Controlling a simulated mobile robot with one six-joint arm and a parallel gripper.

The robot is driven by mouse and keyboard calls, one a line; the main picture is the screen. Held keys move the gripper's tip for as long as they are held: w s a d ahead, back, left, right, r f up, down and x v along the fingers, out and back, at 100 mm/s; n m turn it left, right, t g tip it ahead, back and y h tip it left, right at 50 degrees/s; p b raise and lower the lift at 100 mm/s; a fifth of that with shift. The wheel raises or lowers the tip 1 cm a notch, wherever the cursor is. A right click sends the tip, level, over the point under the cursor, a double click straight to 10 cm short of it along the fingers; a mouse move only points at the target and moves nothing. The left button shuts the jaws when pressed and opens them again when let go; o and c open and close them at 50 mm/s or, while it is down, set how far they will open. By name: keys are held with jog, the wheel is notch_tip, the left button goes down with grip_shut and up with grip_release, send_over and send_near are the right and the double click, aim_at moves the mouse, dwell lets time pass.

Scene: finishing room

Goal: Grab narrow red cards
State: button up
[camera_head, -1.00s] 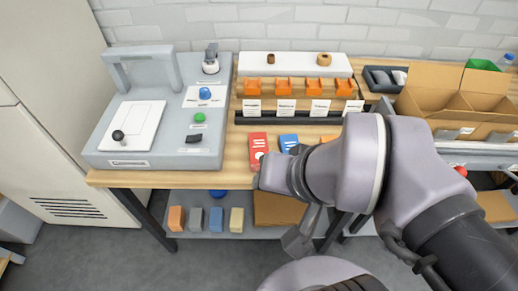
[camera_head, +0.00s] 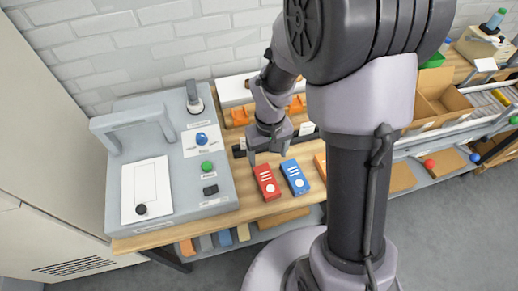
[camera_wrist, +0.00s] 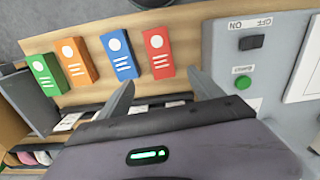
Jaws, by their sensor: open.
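A narrow red card pack (camera_head: 267,182) with white lines and a white dot lies on the wooden bench, just right of the grey machine. It also shows in the wrist view (camera_wrist: 158,53), beyond my fingertips and a little left of the right finger. My gripper (camera_head: 268,148) is over the bench behind the red pack. In the wrist view my gripper (camera_wrist: 165,88) has its two fingers spread with nothing between them. The red pack is apart from the fingers.
A blue pack (camera_head: 295,177) lies right beside the red one, with orange (camera_wrist: 76,61) and green (camera_wrist: 46,74) packs further along. The grey machine (camera_head: 216,205) with a green button borders the red pack. Orange holders (camera_head: 240,116) stand behind. My arm hides the bench's middle.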

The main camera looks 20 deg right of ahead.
aim_at(267, 180)
jog(key=f+b, duration=0.1)
jog(key=f, duration=0.3)
jog(key=f+b, duration=0.2)
jog(key=f, duration=0.3)
jog(key=s+f+b, duration=0.1)
jog(key=f+b, duration=0.1)
jog(key=f, duration=0.3)
jog(key=shift+a+f, duration=0.1)
jog(key=shift+f, duration=0.05)
jog(key=shift+c, duration=0.2)
grip_shut()
